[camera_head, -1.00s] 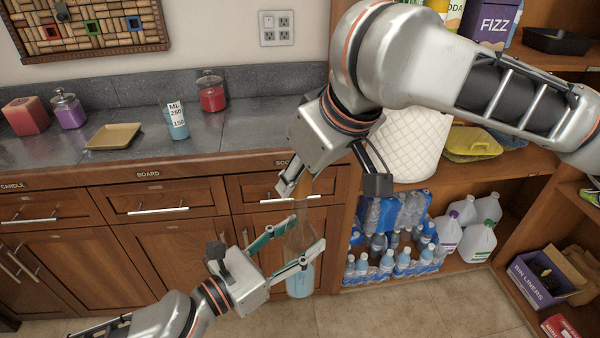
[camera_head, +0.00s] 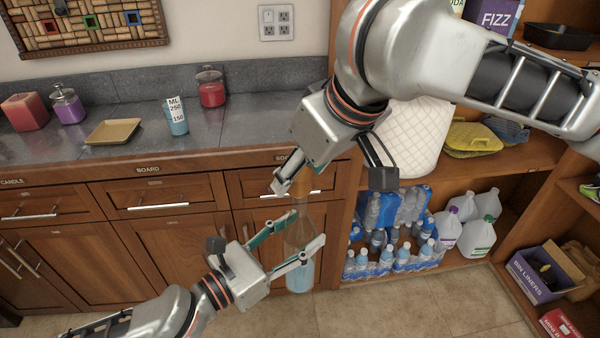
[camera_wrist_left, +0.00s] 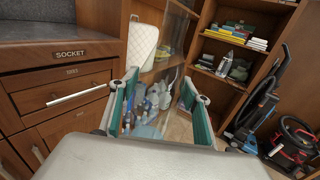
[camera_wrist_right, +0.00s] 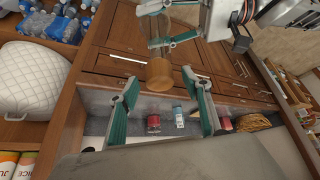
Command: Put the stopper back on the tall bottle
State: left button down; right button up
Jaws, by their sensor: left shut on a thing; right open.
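The tall clear bottle (camera_head: 298,262) stands about upright in the air, with pale blue liquid low inside. My left gripper (camera_head: 294,234) is shut around its body; the bottle also shows, faintly, in the left wrist view (camera_wrist_left: 176,45). The brown cork stopper (camera_head: 303,182) is at the top of the bottle's neck, in line with it. I cannot tell how deep it sits. My right gripper (camera_head: 283,184) is open at the stopper's height. In the right wrist view the stopper (camera_wrist_right: 160,75) shows between its spread fingertips, with a gap on each side.
Wooden drawers (camera_head: 165,196) and the grey counter (camera_head: 60,150) are behind. A yellow tray (camera_head: 113,131), a measuring cup (camera_head: 176,118) and jars stand on the counter. Shelves with packed water bottles (camera_head: 385,252) and jugs (camera_head: 478,238) are at the right. Floor is clear below.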

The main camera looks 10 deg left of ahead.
jog(key=v, duration=1)
jog(key=shift+r, duration=0.3)
jog(key=shift+s, duration=0.1)
